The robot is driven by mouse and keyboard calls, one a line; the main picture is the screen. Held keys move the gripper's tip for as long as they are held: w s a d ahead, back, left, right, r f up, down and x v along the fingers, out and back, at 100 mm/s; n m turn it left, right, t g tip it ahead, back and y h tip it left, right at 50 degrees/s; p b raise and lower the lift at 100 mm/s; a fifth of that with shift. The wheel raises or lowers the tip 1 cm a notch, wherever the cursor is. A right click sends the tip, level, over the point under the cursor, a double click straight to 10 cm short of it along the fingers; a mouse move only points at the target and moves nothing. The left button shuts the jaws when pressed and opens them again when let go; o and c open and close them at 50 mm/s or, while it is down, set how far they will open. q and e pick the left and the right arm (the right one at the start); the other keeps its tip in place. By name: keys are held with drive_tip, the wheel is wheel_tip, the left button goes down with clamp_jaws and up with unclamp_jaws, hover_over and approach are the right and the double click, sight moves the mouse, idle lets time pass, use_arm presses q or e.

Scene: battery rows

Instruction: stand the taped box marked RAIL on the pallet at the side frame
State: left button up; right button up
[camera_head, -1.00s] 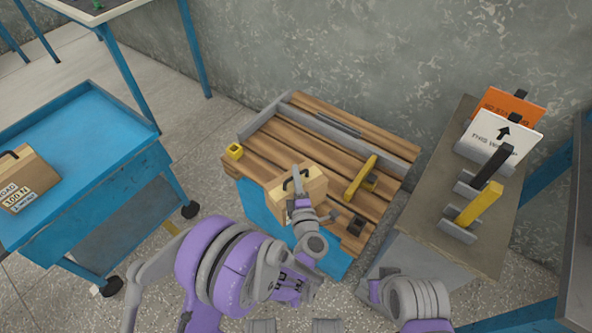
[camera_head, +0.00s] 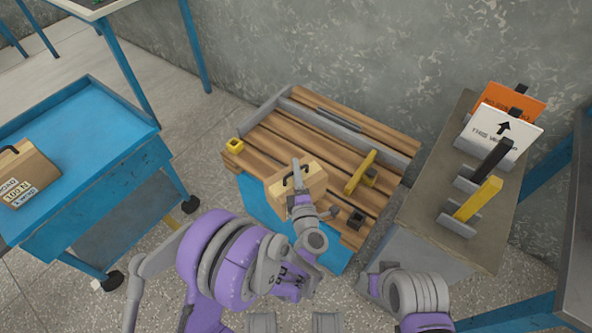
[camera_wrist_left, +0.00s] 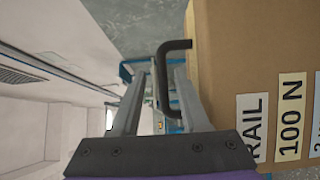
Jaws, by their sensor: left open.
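The brown taped box (camera_head: 312,186) with a dark handle stands on the slatted wooden pallet (camera_head: 290,145), at its front edge. In the left wrist view the box (camera_wrist_left: 235,60) fills the right side, with labels reading RAIL and 100 N. My left gripper (camera_head: 299,182) is at the near side of this box, hiding part of it. In the wrist view its open fingers (camera_wrist_left: 160,95) straddle part of the dark handle (camera_wrist_left: 164,85). A grey bar (camera_head: 345,131) runs along the pallet's back, with a shorter one at its left end.
A second labelled box (camera_head: 30,172) lies on the blue cart (camera_head: 95,120) at left. A grey stand (camera_head: 425,210) at right holds signs and upright bars.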

use_arm(q)
drive_tip(key=s+d+b, duration=0.2)
drive_tip(key=s, duration=0.9)
drive_tip(key=shift+s, duration=0.25)
